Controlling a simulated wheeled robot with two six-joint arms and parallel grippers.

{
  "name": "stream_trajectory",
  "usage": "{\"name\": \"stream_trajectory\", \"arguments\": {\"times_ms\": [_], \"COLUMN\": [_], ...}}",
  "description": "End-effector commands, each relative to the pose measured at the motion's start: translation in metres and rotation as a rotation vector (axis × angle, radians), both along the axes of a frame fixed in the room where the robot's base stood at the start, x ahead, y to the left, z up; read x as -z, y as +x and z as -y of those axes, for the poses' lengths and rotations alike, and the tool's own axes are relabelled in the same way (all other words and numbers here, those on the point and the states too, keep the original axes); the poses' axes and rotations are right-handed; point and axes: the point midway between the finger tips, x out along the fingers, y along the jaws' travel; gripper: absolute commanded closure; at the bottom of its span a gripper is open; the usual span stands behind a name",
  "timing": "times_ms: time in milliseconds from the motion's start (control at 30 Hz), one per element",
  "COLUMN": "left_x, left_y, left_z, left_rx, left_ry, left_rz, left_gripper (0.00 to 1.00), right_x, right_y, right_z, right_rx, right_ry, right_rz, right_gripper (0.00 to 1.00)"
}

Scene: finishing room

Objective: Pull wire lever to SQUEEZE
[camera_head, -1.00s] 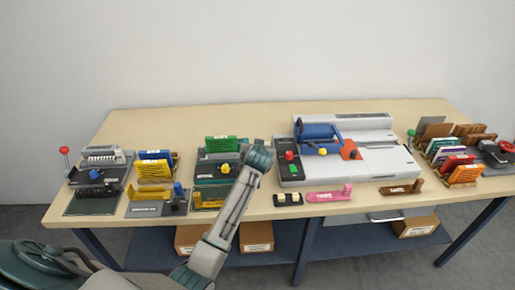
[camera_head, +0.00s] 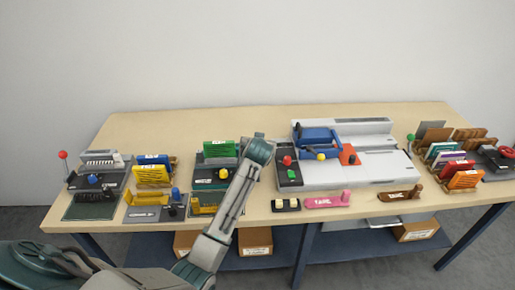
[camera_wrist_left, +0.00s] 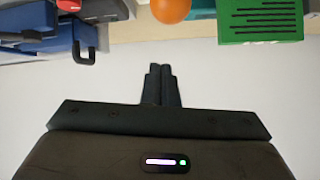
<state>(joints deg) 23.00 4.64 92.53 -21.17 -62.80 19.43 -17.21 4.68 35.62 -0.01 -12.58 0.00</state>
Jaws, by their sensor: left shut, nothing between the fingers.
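My left arm reaches over the table's front edge, with its wrist (camera_head: 258,150) between the green-topped machine (camera_head: 218,150) and the large grey machine (camera_head: 360,175). Its fingers are hidden in the head view. In the left wrist view my left gripper (camera_wrist_left: 160,72) is shut and empty, with bare wall behind it. Two ball-topped levers stand upright: a red one (camera_head: 63,155) at the far left machine and a green one (camera_head: 410,138) at the right. I cannot tell which is the wire lever; no SQUEEZE label is readable. My right gripper is out of view.
An orange ball knob (camera_wrist_left: 171,8), a green block (camera_wrist_left: 258,20) and a blue part (camera_wrist_left: 55,45) line the top of the wrist view. Pink (camera_head: 325,201) and brown (camera_head: 400,193) pieces lie along the table's front. The rear left tabletop (camera_head: 190,122) is clear.

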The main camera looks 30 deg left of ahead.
Motion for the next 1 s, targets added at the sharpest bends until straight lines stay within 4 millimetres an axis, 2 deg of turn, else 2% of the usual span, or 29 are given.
{"name": "stream_trajectory", "arguments": {"times_ms": [33, 300, 500, 1000], "left_x": [0.001, -0.027, -0.041, -0.045], "left_y": [-0.007, -0.043, -0.059, -0.063], "left_z": [0.004, 0.022, 0.03, 0.031], "left_rx": [0.0, 0.001, 0.0, 0.0], "left_ry": [-0.001, -0.003, -0.002, -0.001], "left_rz": [0.0, 0.001, -0.001, -0.002], "left_gripper": [1.0, 1.0, 1.0, 1.0], "right_x": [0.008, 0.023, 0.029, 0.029], "right_y": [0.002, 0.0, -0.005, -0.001], "right_z": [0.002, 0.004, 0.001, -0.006], "right_rx": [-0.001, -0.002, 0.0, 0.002], "right_ry": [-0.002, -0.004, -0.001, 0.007], "right_rz": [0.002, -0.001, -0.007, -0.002], "right_gripper": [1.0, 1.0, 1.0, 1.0]}}
